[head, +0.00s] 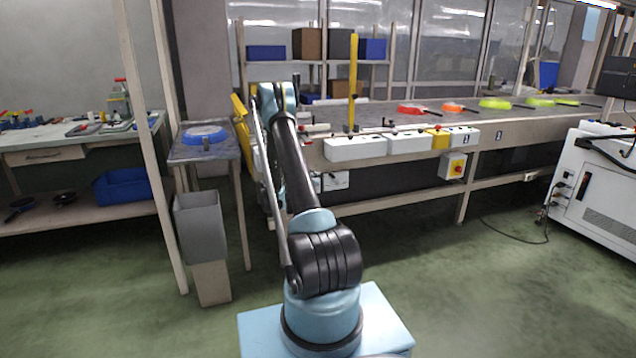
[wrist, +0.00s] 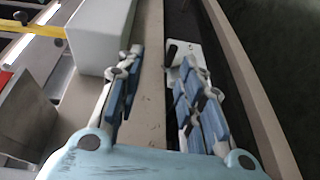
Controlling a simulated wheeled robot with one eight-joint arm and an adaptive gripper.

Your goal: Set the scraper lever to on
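A small white plate with a black lever handle (wrist: 172,52) shows in the wrist view, just beyond the fingertips and nearer the right finger. It looks like the scraper lever, but its on or off position cannot be told. My gripper (wrist: 160,68) is open, its two blue-padded fingers apart with nothing between them but the view of a beige rail (wrist: 151,95) beyond. I see no clear contact with the lever. In the head view my arm reaches to the conveyor's left end and hides the gripper. A white plate (head: 335,181) under the conveyor edge there may be the lever's mount.
The conveyor (head: 520,118) carries several coloured pans. White control boxes (head: 355,148) line its front edge, and one white box (wrist: 100,35) lies close to my left finger. A side table (head: 205,152) and a grey bin (head: 200,227) stand left.

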